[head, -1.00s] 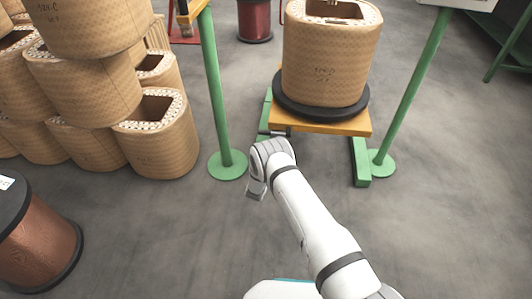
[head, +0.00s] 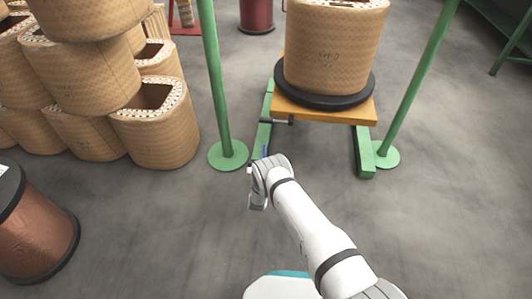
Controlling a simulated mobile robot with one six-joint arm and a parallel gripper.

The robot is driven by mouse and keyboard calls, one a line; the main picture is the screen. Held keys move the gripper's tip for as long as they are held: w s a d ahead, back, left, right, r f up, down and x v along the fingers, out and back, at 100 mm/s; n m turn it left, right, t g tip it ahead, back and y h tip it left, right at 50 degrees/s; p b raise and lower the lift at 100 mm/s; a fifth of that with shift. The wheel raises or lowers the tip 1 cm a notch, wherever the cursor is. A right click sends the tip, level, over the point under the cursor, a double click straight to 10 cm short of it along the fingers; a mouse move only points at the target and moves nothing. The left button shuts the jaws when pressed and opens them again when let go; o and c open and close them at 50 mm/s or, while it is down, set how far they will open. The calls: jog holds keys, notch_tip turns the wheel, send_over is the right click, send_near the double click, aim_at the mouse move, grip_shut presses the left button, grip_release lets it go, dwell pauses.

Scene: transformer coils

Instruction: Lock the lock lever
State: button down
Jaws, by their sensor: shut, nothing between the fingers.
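A dark lever handle (head: 277,121) sticks out to the left from the front left of the yellow platform (head: 325,112); I take it for the lock lever. A small blue piece (head: 264,152) shows beside the stand's left green leg, just above my arm's end; I cannot tell whether it is part of the stand or of my arm. My gripper (head: 258,198) is at the arm's end, below the lever in the picture and apart from it. It is shut and empty, with its fingers mostly hidden by the wrist.
A large tan coil (head: 335,50) stands on a black disc on the platform. Green posts (head: 216,90) stand on both sides. Stacked tan coils (head: 155,120) fill the left, with a copper reel (head: 35,225) in front.

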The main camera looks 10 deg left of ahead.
jog(key=w+r+b, duration=0.2)
jog(key=w+r, duration=0.3)
jog(key=r, duration=0.2)
jog(key=shift+w+b, duration=0.25)
jog(key=shift+b, duration=0.15)
jog(key=shift+d+f, duration=0.1)
